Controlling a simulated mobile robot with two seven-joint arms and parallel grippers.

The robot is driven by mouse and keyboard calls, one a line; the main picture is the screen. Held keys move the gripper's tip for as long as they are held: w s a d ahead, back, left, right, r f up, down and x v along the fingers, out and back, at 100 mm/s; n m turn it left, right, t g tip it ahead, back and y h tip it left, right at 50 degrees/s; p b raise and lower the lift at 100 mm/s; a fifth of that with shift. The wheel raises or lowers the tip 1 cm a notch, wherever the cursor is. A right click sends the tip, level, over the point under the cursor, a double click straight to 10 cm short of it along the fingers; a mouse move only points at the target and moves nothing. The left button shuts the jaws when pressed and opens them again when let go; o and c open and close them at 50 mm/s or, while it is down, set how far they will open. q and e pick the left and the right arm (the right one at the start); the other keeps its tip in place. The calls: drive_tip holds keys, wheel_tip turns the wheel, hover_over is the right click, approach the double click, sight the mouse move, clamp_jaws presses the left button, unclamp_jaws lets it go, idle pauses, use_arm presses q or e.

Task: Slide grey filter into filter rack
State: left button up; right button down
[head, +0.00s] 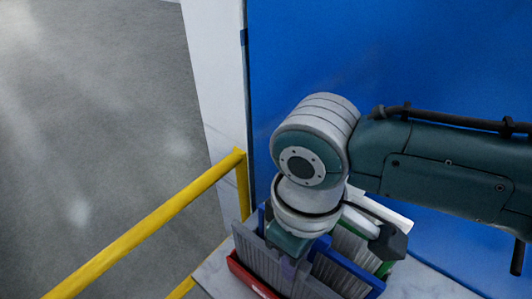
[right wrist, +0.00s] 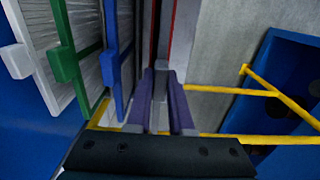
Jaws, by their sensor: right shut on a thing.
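The grey filter (head: 257,258), a grey-framed pleated panel, stands upright at the left of the row of filters in the head view. My right gripper (head: 287,268) is over it, mostly hidden by my own wrist. In the right wrist view, the purple fingers of my right gripper (right wrist: 165,100) are shut on the grey filter's handle (right wrist: 160,84). The grey filter sits between a blue-framed filter (right wrist: 113,60) and a red part (right wrist: 165,28). The rack's slots are hidden, so I cannot tell how deep the filter is. My left gripper is out of view.
A green-framed filter (right wrist: 82,55) and a white-framed filter (right wrist: 30,50) stand beyond the blue one. A yellow railing (head: 150,222) runs at the left. A blue wall panel (head: 400,50) rises behind. The grey floor (head: 90,120) at the left is clear.

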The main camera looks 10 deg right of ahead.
drive_tip(key=shift+f+b, duration=0.8)
drive_tip(key=shift+f, duration=0.45)
drive_tip(key=c, duration=0.7)
unclamp_jaws()
drive_tip(key=shift+c, duration=0.2)
wheel_tip(320, 180, up, 10)
drive_tip(key=shift+p, duration=0.5)
